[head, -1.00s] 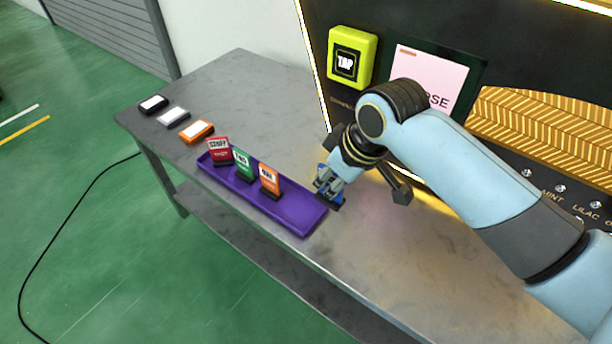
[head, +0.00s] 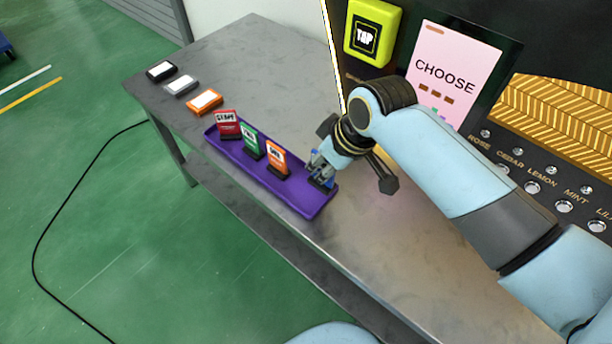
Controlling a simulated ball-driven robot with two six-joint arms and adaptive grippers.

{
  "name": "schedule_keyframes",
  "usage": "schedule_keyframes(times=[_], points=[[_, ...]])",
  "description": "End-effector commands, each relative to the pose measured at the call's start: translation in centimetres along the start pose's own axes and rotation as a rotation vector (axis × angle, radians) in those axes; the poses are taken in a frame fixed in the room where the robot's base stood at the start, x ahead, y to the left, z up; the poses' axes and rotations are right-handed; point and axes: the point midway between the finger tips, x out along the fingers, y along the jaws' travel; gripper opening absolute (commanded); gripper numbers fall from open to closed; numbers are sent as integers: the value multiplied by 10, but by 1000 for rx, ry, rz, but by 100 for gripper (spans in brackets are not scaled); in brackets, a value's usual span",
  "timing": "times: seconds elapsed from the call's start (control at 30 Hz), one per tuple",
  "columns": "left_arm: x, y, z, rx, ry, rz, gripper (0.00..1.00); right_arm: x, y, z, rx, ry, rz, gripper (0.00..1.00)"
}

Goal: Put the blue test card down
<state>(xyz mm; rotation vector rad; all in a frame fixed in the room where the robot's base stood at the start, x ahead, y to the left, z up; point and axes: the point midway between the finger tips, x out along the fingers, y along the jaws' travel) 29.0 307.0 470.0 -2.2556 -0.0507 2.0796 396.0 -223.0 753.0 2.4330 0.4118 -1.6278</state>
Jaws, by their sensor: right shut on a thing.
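My right gripper (head: 322,172) is shut on the blue test card (head: 319,183), which is mostly hidden by the fingers. A dark base shows under the card. The card is at the right end of the purple tray (head: 300,203); I cannot tell whether it touches the tray floor. In the tray to its left stand a red card (head: 228,124), a green card (head: 250,143) and an orange card (head: 276,158), all upright in dark bases. My left gripper is not in view.
On the grey table (head: 375,240) left of the tray lie a black pad (head: 161,71), a grey pad (head: 181,86) and an orange pad (head: 205,102). Behind the arm stands the vending machine with a yellow TAP reader (head: 371,33) and a pink CHOOSE screen (head: 452,72).

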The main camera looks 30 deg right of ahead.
Motion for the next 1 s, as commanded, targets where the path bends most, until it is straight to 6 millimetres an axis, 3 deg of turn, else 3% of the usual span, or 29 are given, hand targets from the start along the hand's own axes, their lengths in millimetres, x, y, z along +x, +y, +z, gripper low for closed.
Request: schedule_keyframes(times=[0.1,0.27,0.53,0.97,1.0], points=[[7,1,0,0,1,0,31,24,-2,-16,1,0,-1,0],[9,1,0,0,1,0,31,37,-3,-27,0,0,1,0],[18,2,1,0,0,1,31,71,-3,-14,0,-3,1,0],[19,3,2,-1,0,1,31,78,-2,-11,0,-1,2,0],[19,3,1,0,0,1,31,77,-2,-11,0,-1,2,13]])
